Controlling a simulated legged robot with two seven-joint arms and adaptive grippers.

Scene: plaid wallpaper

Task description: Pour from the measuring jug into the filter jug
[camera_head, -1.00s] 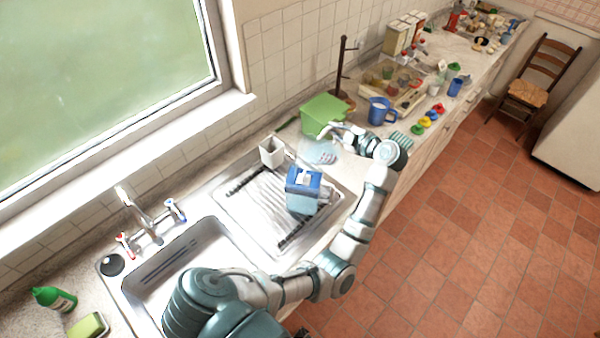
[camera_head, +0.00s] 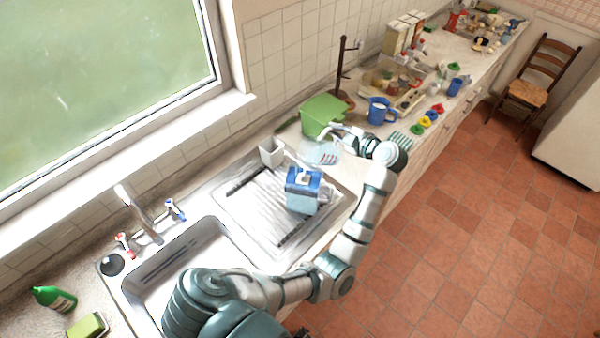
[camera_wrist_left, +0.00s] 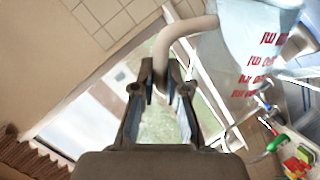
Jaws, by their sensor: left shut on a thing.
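The measuring jug (camera_head: 318,153) is clear with red markings. My left gripper (camera_head: 338,132) is shut on its pale handle (camera_wrist_left: 166,48), beyond the draining board in the head view. In the left wrist view the jug body (camera_wrist_left: 258,48) is at the upper right, with its red marks steeply slanted in the picture. The filter jug (camera_head: 303,192), with a blue lid and clear bluish body, stands on the draining board, nearer than the measuring jug and apart from it. I cannot tell the liquid level in either jug. My right gripper is out of view.
A white square cup (camera_head: 271,153) stands at the draining board's back edge. A green tub (camera_head: 322,114) and a dark mug tree (camera_head: 342,75) are behind the measuring jug. A blue mug (camera_head: 380,111) stands to the right. The sink (camera_head: 185,262) is at the left.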

